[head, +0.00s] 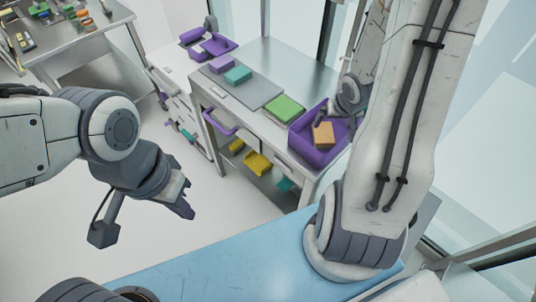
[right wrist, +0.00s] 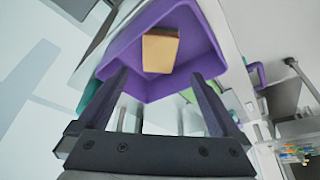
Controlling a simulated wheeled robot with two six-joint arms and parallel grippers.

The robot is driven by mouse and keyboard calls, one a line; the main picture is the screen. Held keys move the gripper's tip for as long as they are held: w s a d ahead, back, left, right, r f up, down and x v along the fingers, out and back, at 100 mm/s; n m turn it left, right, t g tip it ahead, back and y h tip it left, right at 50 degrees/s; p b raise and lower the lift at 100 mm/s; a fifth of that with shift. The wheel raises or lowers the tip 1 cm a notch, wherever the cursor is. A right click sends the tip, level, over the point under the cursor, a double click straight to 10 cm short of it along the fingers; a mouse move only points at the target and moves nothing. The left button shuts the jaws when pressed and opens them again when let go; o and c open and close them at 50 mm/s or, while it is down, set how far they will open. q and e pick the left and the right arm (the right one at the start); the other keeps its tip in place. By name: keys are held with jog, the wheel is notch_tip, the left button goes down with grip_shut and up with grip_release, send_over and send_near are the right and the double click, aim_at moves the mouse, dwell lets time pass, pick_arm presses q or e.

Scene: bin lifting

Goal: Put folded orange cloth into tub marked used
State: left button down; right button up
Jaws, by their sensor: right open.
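The folded orange cloth (head: 323,135) is a small block inside the outline of a purple tub (head: 303,156) at the right end of the metal table. In the right wrist view the cloth (right wrist: 160,50) shows against the purple tub's inside (right wrist: 128,60), beyond my fingertips. My right gripper (right wrist: 158,76) is open, with nothing between its fingers. In the head view it (head: 325,115) is at the tub, just above the cloth. My left gripper (head: 187,205) hangs over the floor, away from the table; its finger gap is unclear. No "used" marking is readable.
A green folded cloth (head: 285,107), a teal one (head: 237,75) and a purple one (head: 221,64) lie on the table (head: 285,60). Another purple tub (head: 218,46) stands at the back left. Yellow items (head: 258,162) lie on the lower shelf.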

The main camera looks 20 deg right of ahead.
jog(key=a+r+n+g, duration=0.1)
jog(key=a+r+n, duration=0.25)
jog(key=a, duration=0.55)
jog(key=a+r+n, duration=0.2)
jog(key=a+r, duration=0.2)
jog(key=a, duration=0.5)
jog(key=s+a+r+n+g+y+b, duration=0.2)
jog(key=s+a+n, duration=0.4)
jog(key=s+a, duration=0.8)
jog(key=shift+s+a+r+g+y, duration=0.25)
jog(key=shift+s+r+g+y, duration=0.2)
jog(key=shift+s, duration=0.7)
